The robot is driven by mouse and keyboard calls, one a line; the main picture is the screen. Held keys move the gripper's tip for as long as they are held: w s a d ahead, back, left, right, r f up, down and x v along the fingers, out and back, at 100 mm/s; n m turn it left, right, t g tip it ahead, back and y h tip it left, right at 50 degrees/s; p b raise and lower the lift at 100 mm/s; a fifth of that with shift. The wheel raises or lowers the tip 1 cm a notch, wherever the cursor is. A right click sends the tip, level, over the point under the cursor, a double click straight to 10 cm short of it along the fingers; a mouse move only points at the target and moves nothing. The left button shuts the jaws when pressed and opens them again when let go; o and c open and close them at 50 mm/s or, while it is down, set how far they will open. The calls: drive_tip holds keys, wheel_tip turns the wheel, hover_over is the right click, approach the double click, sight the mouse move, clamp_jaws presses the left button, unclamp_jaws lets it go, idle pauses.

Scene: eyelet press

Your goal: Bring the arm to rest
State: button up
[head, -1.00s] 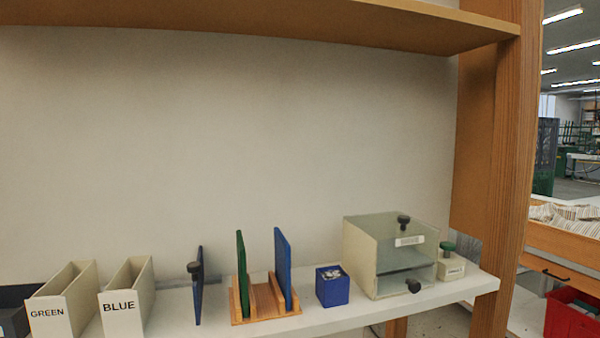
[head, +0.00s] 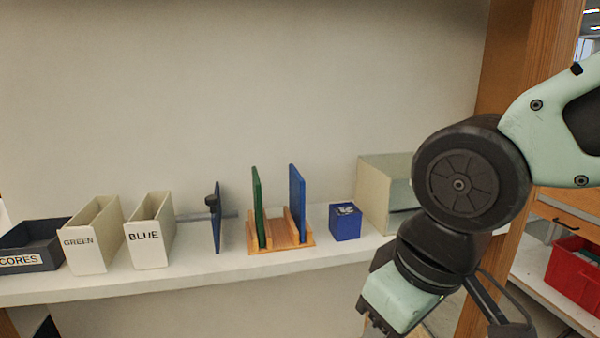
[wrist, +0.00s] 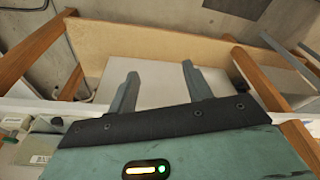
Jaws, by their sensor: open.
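My gripper (wrist: 157,85) shows in the wrist view with its two grey fingers spread apart and nothing between them. In the head view my arm reaches in from the right, and its lower end hangs in front of the shelf near the right side. The fingertips are not clear in the head view. My arm partly covers a grey-beige box (head: 385,190) on the shelf.
The shelf (head: 180,275) holds a CORES tray (head: 35,262), a GREEN bin (head: 90,252), a BLUE bin (head: 148,247), a blue panel with a black knob (head: 217,225), a wooden rack (head: 280,240) with green and blue plates, and a blue cube (head: 345,222). A wooden post (head: 500,60) stands at right.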

drive_tip(key=s+d+f+g+p, duration=0.1)
drive_tip(key=s+d+f+g, duration=0.1)
drive_tip(key=s+d+f, duration=0.4)
wheel_tip(320, 180, up, 13)
drive_tip(key=a+p, duration=0.2)
drive_tip(key=p, duration=1)
drive_tip(key=shift+s+h, duration=0.15)
drive_tip(key=shift+h, duration=0.25)
